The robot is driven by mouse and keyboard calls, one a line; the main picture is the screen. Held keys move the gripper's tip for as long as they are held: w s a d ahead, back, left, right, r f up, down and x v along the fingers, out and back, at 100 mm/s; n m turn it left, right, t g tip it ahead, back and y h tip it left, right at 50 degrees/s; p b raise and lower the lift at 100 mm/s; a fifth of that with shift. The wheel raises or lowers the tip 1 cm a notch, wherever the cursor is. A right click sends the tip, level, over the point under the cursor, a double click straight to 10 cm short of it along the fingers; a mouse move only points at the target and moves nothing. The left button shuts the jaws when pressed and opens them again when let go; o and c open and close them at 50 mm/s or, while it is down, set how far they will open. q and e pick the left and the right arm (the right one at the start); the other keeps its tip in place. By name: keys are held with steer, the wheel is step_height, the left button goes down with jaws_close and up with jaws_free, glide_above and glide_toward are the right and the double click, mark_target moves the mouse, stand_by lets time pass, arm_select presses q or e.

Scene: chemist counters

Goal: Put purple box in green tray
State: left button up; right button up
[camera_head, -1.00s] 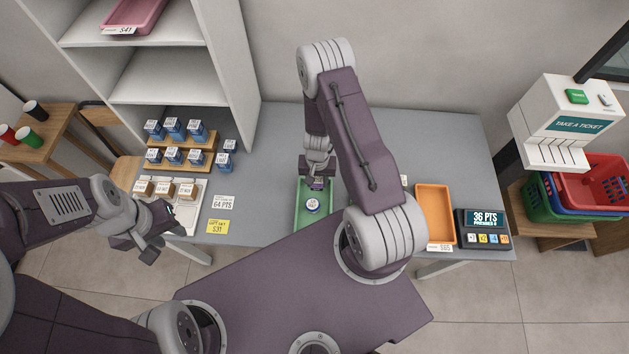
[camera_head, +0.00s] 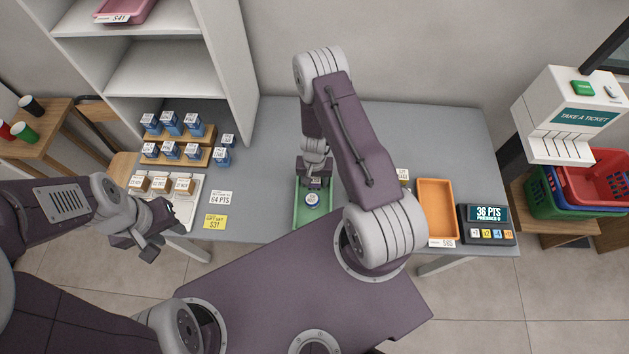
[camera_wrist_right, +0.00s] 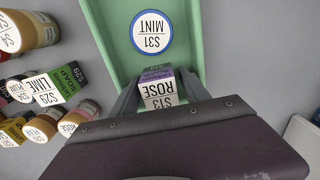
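The green tray (camera_head: 300,212) lies on the grey counter in front of my right arm, with a round blue-rimmed tin in it. My right gripper (camera_head: 316,182) is low over the tray's far part, behind the tin. In the right wrist view, a small purple box (camera_wrist_right: 159,88) with a white label reading S13 ROSE sits between the fingers, which appear shut on it. Whether the box touches the tray floor cannot be told. My left gripper (camera_head: 150,243) hangs off the counter's front left; it looks empty, with its fingers apart.
The round tin (camera_wrist_right: 152,31) is labelled S31 MINT. An orange tray (camera_head: 435,212) and a points display (camera_head: 487,222) stand to the right. Blue boxes on a wooden step rack (camera_head: 180,138) stand left. Bottles and a green LIME box (camera_wrist_right: 58,88) lie near the tray.

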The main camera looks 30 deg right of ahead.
mark_target(315, 178)
steer(key=shift+r, duration=0.1)
step_height(315, 178, up, 12)
steer(key=p, duration=1.2)
steer(key=shift+r, duration=0.2)
